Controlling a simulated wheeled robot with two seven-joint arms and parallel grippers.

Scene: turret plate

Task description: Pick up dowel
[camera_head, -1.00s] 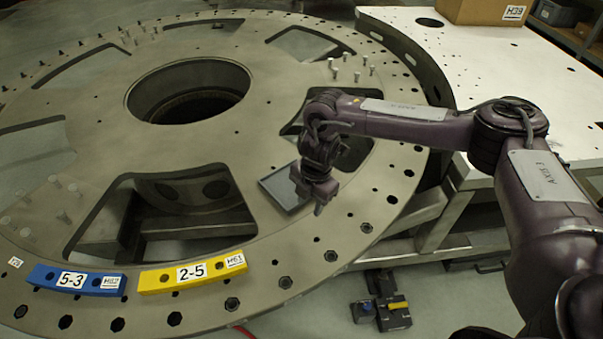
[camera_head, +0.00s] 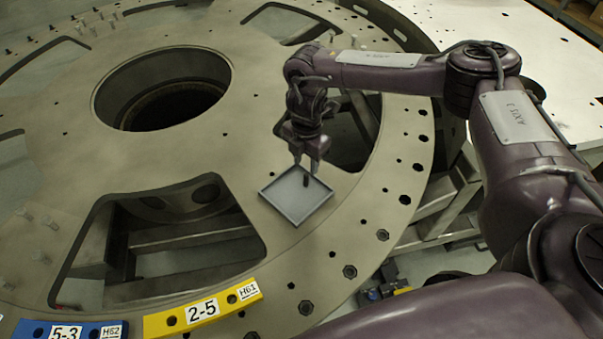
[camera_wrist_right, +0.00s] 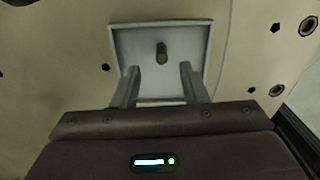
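The dowel (camera_head: 305,181) is a short dark peg in a shallow grey square tray (camera_head: 284,212) on the turret plate. In the right wrist view the dowel (camera_wrist_right: 161,53) appears near the tray's middle, beyond the fingertips. My right gripper (camera_head: 305,168) is over the far edge of the tray, pointing down. Its two fingers are apart with nothing between them, and in the wrist view the open gripper (camera_wrist_right: 157,68) lines up with the dowel. I cannot tell the exact height of the fingertips above the tray. My left gripper is not in view.
The turret plate (camera_head: 240,170) has a large round centre hole and several cut-out windows, one left of the tray. A yellow block (camera_head: 203,309) and a blue block (camera_head: 70,331) lie along its front edge. Several upright pins stand elsewhere on the plate.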

